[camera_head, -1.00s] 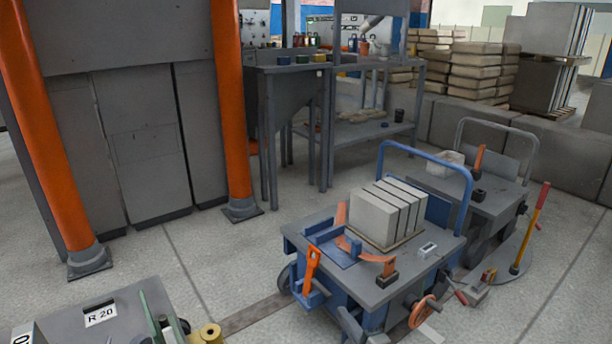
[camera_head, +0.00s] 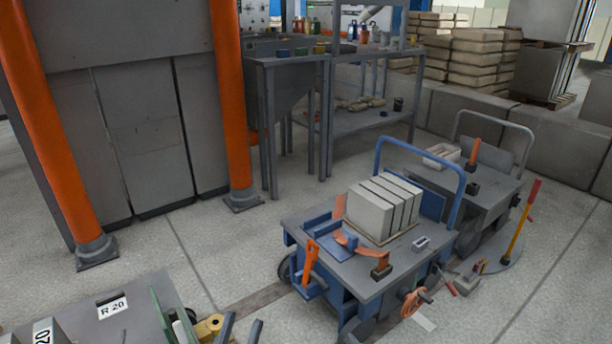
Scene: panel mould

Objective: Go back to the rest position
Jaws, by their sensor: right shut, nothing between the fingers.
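My left gripper (camera_head: 241,328) shows at the bottom edge, left of the middle, as two dark grey fingers standing apart. No object is visible between them; the rest of the hand is cut off. It appears just right of a yellow roll (camera_head: 209,327) beside the grey box marked R 20 (camera_head: 85,312). My right gripper is not in view.
A blue trolley (camera_head: 365,290) with grey blocks (camera_head: 384,205) stands right of centre, with another trolley (camera_head: 465,200) behind it. A grey machine with orange columns (camera_head: 232,110) stands at left. Open floor (camera_head: 200,245) lies between. A red-and-yellow handle (camera_head: 517,235) stands at right.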

